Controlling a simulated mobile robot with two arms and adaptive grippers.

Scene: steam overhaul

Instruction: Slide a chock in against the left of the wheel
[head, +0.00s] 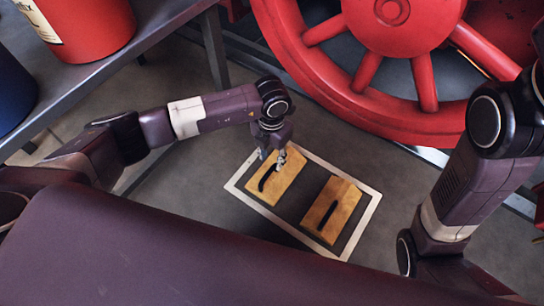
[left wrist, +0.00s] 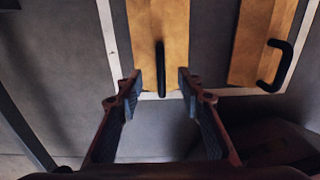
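Two yellow wooden chocks with black bar handles lie on the floor inside a white-outlined rectangle (head: 232,186). The left chock (head: 287,184) and the right chock (head: 341,198) lie side by side, apart from the wheel. The big red spoked wheel (head: 385,112) stands beyond them. My left gripper (head: 279,160) is over the left chock. In the left wrist view its fingers (left wrist: 160,82) are apart, one on each side of the left chock's handle (left wrist: 160,62), with gaps to both. Whether they are down at handle height is unclear. My right arm shows, but its gripper is not visible.
A grey bench (head: 108,72) at the upper left carries a red container (head: 88,28) and a dark blue one (head: 12,92). Its leg (head: 215,48) stands beyond my left arm. Rails run on the floor by the wheel. Floor between outline and wheel is clear.

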